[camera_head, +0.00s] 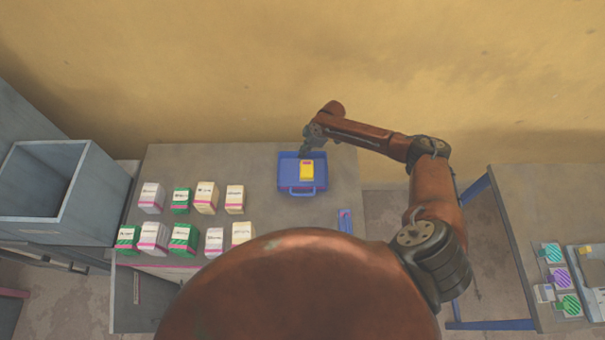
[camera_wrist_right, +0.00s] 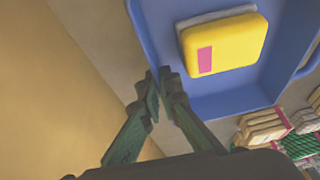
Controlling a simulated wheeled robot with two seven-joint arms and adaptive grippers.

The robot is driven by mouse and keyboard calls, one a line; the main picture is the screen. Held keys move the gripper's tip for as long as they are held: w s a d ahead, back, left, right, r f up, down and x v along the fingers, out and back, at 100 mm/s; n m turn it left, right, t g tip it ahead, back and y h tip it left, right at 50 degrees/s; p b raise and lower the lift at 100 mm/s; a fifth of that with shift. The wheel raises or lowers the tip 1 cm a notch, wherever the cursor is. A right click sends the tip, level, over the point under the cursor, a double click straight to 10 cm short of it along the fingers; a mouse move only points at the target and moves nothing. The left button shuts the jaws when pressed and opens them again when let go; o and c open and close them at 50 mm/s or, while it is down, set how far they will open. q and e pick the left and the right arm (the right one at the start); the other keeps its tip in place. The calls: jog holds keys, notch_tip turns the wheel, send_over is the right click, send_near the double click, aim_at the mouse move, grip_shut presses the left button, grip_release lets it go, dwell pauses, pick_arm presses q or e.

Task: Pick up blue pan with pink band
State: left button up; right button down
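The blue pan with a pink band (camera_head: 287,173) is at the back right of the grey table, its handle and pink band toward me. It holds a yellow block with a pink label (camera_head: 306,171). My right gripper (camera_head: 306,150) is at the pan's far rim. In the right wrist view the right gripper (camera_wrist_right: 159,76) has its fingertips almost together at the rim of the blue pan (camera_wrist_right: 245,101), with the thin wall seemingly between them. I cannot tell if the pan is clear of the table. My left gripper is out of view.
Several small cartons (camera_head: 206,197) stand in two rows on the table's left. A grey open bin (camera_head: 47,190) is further left. A blue and pink item (camera_head: 345,221) lies near the right edge.

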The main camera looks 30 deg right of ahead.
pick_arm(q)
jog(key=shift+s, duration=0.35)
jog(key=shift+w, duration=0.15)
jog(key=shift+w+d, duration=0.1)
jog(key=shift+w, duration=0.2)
pick_arm(e)
jog(key=shift+r, duration=0.1)
